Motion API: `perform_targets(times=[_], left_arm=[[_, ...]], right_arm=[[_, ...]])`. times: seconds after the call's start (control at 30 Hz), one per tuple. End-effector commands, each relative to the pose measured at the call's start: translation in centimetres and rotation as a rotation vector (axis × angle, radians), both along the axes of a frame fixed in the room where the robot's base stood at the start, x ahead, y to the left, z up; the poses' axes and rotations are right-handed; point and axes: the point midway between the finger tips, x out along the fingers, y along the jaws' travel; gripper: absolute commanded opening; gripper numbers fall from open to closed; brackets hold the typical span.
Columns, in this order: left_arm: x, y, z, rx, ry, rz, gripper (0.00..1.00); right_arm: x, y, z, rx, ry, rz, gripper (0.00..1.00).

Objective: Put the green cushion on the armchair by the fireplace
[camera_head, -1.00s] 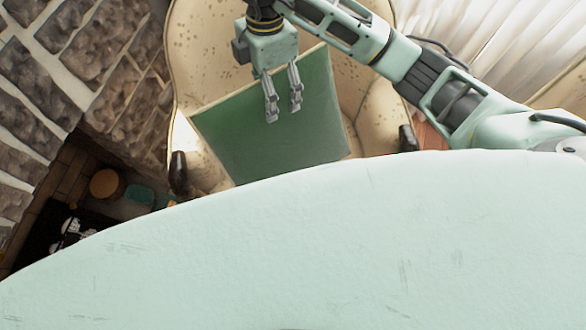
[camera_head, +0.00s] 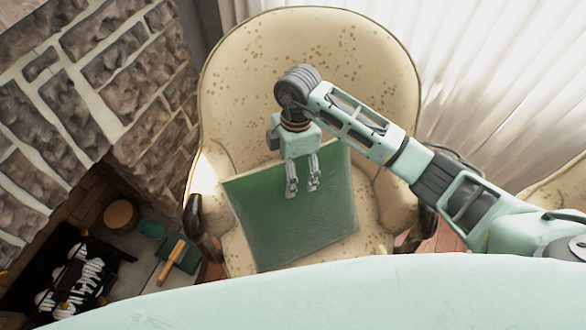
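The green cushion (camera_head: 290,222) lies on the seat of the cream speckled armchair (camera_head: 310,55), turned slightly askew. The armchair stands beside the stone fireplace (camera_head: 130,75). My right gripper (camera_head: 303,190) comes in on the arm from the right and points down over the cushion's upper part. Its two fingers are apart with nothing between them. I cannot tell whether the fingertips touch the cushion. My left gripper does not show.
My own pale green body fills the bottom edge. At the lower left are a hearth with logs (camera_head: 75,280) and a wooden-handled tool (camera_head: 172,262). A white curtain (camera_head: 490,90) hangs at the right, with another cream seat (camera_head: 560,185) below it.

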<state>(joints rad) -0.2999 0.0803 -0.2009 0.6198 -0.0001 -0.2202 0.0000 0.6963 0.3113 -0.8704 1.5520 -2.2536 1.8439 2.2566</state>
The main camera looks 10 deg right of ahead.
Motion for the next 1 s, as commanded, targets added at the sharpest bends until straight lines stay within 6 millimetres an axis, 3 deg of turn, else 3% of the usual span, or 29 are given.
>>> perform_targets(times=[0.03, 0.07, 0.23, 0.67, 0.77, 1.0], left_arm=[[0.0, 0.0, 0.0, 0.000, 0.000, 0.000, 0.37], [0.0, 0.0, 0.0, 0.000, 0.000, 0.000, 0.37], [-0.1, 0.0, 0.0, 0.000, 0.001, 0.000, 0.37], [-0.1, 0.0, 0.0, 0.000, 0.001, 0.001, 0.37], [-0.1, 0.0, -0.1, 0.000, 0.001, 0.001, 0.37], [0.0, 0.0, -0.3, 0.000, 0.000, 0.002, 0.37]], right_arm=[[0.0, 0.0, -0.1, 0.000, -0.003, -0.002, 0.12], [0.0, 0.0, -0.1, -0.001, -0.002, -0.003, 0.74], [0.0, 0.0, -0.1, -0.001, -0.002, -0.002, 0.89], [0.1, 0.0, 0.3, 0.000, -0.003, -0.002, 0.91], [0.3, -0.1, 1.3, 0.000, -0.004, -0.002, 0.91], [1.2, -0.4, 6.2, 0.000, -0.007, -0.002, 0.91]])
